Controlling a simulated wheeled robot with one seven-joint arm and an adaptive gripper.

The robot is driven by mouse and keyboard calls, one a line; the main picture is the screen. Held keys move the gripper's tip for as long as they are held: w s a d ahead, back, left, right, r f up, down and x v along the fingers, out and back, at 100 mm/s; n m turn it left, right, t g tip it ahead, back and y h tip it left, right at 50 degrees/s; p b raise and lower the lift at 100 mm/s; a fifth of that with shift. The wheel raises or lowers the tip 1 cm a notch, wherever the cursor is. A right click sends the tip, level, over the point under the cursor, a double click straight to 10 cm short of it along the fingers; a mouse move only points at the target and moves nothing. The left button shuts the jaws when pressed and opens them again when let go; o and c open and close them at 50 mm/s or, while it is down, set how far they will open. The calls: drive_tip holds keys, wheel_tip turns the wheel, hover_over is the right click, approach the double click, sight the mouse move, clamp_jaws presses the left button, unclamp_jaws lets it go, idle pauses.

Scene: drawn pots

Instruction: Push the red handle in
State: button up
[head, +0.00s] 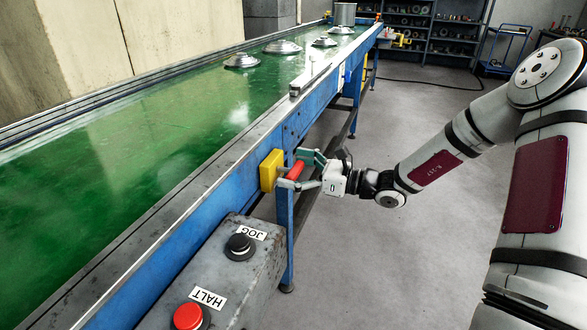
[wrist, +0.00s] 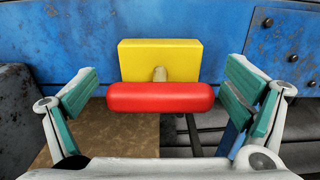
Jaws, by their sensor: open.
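The red handle (head: 296,170) sticks out from a yellow block (head: 271,169) on the blue side of the conveyor. In the wrist view the red handle (wrist: 160,97) is a horizontal bar on a short pale stem, standing out in front of the yellow block (wrist: 160,56). My gripper (head: 299,170) is at the handle. In the wrist view my gripper (wrist: 168,97) is open, with one green-padded finger on each side of the bar. Gaps show between the bar's ends and the pads.
A grey control box with a black JOG button (head: 240,246) and a red HALT button (head: 188,317) stands nearer, below left of my gripper. The green conveyor belt (head: 130,135) carries several metal lids. Floor to the right is open.

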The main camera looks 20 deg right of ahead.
drive_tip(key=v, duration=1.2)
idle(0.3)
drive_tip(key=s+a+r+n+g+h, duration=0.3)
drive_tip(key=s+a+n+g, duration=0.35)
drive_tip(key=s, duration=0.25)
drive_tip(key=s+a+r+n+g+h, duration=0.25)
drive_tip(key=s+a+n+g, duration=0.25)
drive_tip(key=s+a+n, duration=0.3)
drive_tip(key=s+d+r+n+t+h, duration=0.15)
drive_tip(key=s+d+n+h, duration=0.3)
drive_tip(key=s, duration=0.45)
drive_tip(key=s+d+r+n+h, duration=0.3)
drive_tip(key=s+n+h, duration=0.25)
drive_tip(key=s, duration=0.45)
wheel_tip(320, 180, up, 20)
drive_tip(key=t+p, duration=0.3)
drive_tip(key=p, duration=1.5)
drive_tip(key=shift+n+t+y+p, duration=0.3)
drive_tip(key=shift+n+y+p, duration=0.05)
drive_tip(key=shift+y, duration=0.1)
